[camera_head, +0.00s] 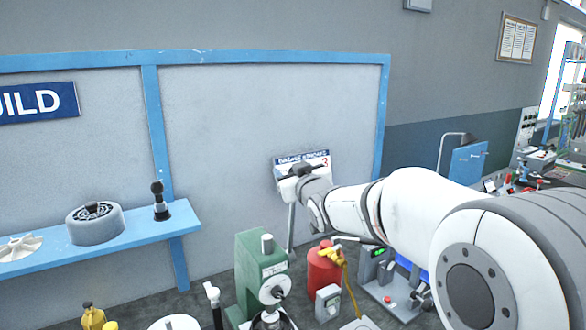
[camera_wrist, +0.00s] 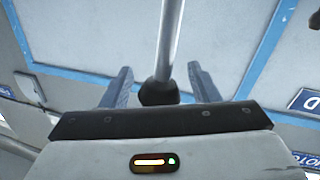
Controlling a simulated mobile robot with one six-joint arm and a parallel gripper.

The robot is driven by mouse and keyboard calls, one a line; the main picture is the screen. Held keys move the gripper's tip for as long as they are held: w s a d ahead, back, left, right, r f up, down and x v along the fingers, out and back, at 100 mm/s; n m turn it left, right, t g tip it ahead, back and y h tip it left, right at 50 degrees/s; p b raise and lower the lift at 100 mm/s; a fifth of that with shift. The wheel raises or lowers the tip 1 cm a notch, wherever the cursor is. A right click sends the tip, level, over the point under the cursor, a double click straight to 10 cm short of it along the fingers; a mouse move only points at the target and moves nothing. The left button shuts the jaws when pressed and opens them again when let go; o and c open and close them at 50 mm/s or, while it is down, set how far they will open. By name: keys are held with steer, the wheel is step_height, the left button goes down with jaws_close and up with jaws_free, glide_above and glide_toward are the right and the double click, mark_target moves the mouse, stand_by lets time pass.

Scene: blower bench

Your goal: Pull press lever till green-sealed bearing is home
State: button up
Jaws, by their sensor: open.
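The green press (camera_head: 262,262) stands at the bottom middle of the head view, cut off by the lower edge. A grey rod, which looks like its lever (camera_head: 291,228), rises behind it toward my gripper (camera_head: 290,173). In the wrist view the lever (camera_wrist: 169,40) ends in a black knob (camera_wrist: 158,93) that lies between the two open fingers of my gripper (camera_wrist: 158,85). Gaps show on both sides, so the fingers do not appear closed on it. The green-sealed bearing cannot be made out; the lower press is cut off.
A red canister (camera_head: 324,270) and a grey-green device (camera_head: 382,285) stand right of the press, below my arm. A small sign (camera_head: 316,160) is behind my gripper. A blue shelf (camera_head: 130,237) at left holds a grey ring-shaped part (camera_head: 95,224) and a black-knobbed tool (camera_head: 160,203).

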steer(key=shift+c, duration=0.4)
jaws_close()
stand_by(0.4)
